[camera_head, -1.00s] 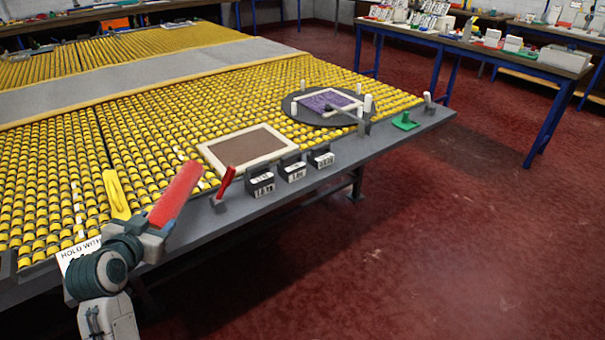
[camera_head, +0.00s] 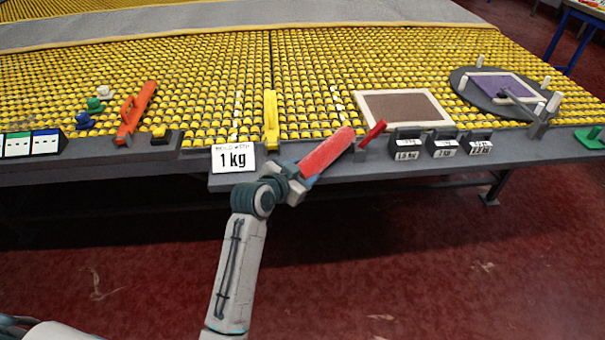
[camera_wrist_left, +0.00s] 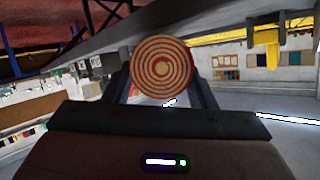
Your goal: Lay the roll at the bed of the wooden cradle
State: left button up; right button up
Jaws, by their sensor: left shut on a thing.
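The roll (camera_head: 326,152) is red and is held tilted up and to the right in my left gripper (camera_head: 299,180) at the table's front edge. In the left wrist view its end (camera_wrist_left: 162,68) shows a red and cream spiral between the two fingers of my left gripper (camera_wrist_left: 162,88). The left gripper is shut on the roll near its lower end. I cannot make out a wooden cradle in these frames. My right gripper is not in view.
The table (camera_head: 560,148) is covered with yellow rollers. Along its front are a "1 kg" sign (camera_head: 233,158), a yellow tool (camera_head: 271,120), an orange tool (camera_head: 137,112), a framed brown panel (camera_head: 402,107), several dark weights (camera_head: 407,145) and a round plate (camera_head: 470,92). Red floor in front is open.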

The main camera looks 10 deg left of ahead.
pick_arm(q)
jog(key=shift+f, duration=0.45)
jog(key=shift+f, duration=0.1)
jog(key=o, duration=1)
